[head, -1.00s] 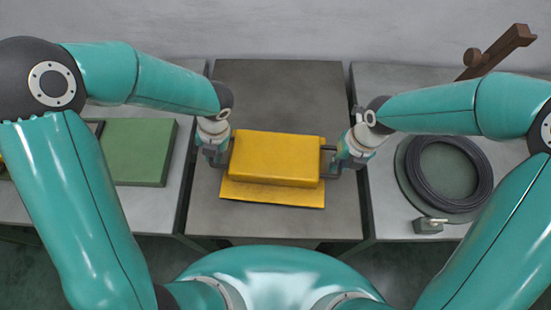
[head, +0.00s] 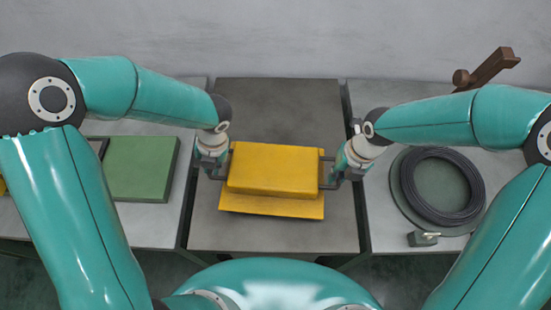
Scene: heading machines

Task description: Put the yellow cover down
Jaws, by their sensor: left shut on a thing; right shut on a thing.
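The yellow cover (head: 275,170) is a box-shaped lid with a dark handle at each side, seen in the middle of the head view. A flat yellow part (head: 272,206) shows below its near edge; I cannot tell whether the two touch. My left gripper (head: 216,172) is shut on the cover's left handle. My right gripper (head: 338,178) is shut on its right handle. The cover is between the two grippers over the dark middle table (head: 275,110), and looks about level. What lies under the cover is hidden.
A green block (head: 143,170) lies on the left table. On the right table are a coil of black cable (head: 477,195) on a round plate, a small metal block (head: 422,239) and a brown bar (head: 490,70) at the back. The middle table is bare behind the cover.

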